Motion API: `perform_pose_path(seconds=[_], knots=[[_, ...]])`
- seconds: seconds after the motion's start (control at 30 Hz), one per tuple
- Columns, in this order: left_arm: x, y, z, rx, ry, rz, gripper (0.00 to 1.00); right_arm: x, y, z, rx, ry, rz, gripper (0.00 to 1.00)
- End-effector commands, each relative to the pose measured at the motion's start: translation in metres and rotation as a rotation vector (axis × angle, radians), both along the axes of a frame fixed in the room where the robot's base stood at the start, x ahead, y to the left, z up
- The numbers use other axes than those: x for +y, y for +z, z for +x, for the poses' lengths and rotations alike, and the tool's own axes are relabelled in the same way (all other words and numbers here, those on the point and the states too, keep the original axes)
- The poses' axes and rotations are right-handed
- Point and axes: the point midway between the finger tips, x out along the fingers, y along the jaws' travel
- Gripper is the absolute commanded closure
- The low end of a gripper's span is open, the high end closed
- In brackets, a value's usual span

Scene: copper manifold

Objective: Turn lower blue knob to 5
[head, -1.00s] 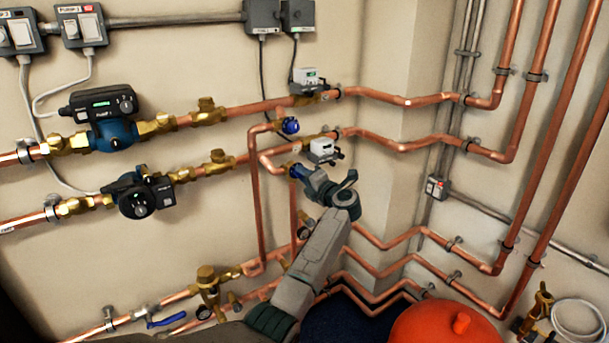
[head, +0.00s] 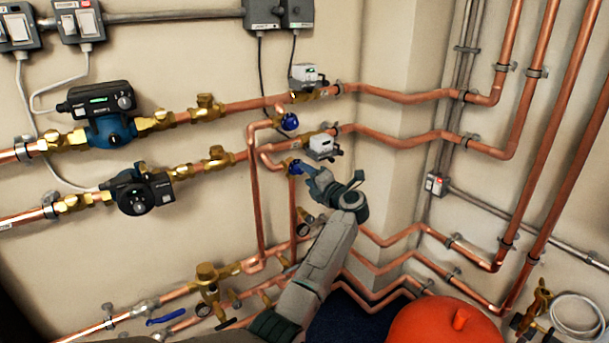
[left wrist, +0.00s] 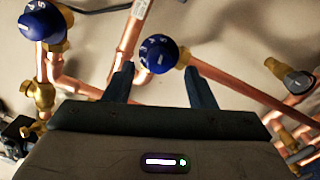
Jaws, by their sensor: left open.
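The lower blue knob (head: 293,167) sits on the brass valve on the lower copper branch, below the upper blue knob (head: 290,122). In the left wrist view the lower blue knob (left wrist: 160,53) shows white marks on its face, too small to read surely. My left gripper (head: 307,177) is open just to the lower right of this knob. In the left wrist view its fingertips lie on either side of the knob's near edge, with gaps and no visible contact. The upper blue knob (left wrist: 45,18) is at the upper left there. My right gripper is not in view.
A white-and-grey actuator (head: 322,146) sits close above the lower knob. Copper pipes (head: 254,200) run down beside it. Pumps (head: 132,192) are on the left. A red vessel (head: 445,325) stands at the lower right.

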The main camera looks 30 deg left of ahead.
Motion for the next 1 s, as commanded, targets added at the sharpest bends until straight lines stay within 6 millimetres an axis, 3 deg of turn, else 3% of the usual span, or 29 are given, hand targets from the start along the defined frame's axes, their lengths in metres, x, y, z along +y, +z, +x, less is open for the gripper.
perform_pose_path(seconds=[0.2,0.4,1.0], knots=[[-0.044,-0.003,-0.017,-0.001,-0.002,-0.004,0.5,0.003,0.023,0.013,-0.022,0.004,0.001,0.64],[-0.068,-0.002,-0.027,0.001,-0.002,-0.002,0.5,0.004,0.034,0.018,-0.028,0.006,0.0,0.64],[-0.074,-0.001,-0.03,0.001,0.0,0.0,0.5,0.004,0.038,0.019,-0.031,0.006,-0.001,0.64]])
